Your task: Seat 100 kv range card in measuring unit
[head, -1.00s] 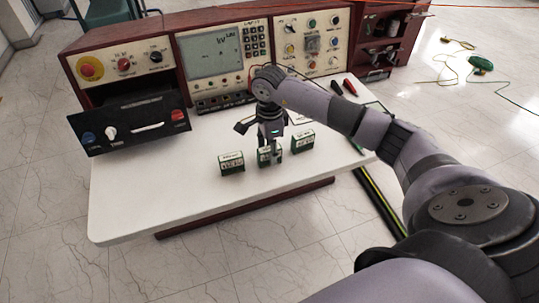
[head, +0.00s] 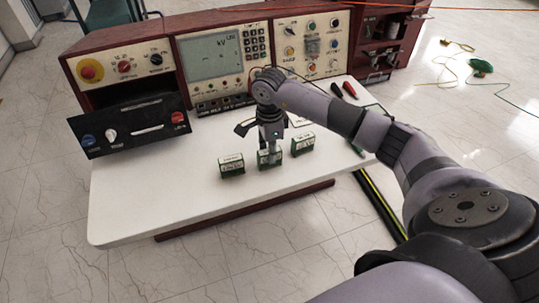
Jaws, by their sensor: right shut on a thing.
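Three small green cards with white labels stand in a row on the white tabletop: a left card (head: 231,166), a middle card (head: 264,161) and a right card (head: 302,144). Their label text is too small to read. My right gripper (head: 270,150) points down over the middle card and is shut on it. The card appears to be at table height. The measuring unit (head: 212,57) with its grey "kV" screen stands at the back of the table. A black panel (head: 130,128) with a pale slot, a white knob, and blue and red parts juts out at the left. My left gripper is out of view.
The white table (head: 130,205) is clear at its front left. A control panel (head: 312,45) with several knobs and an open red compartment (head: 385,35) stand at the back right. Dark and red probes (head: 343,90) lie behind my right arm. A green cable coil (head: 481,65) lies on the floor.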

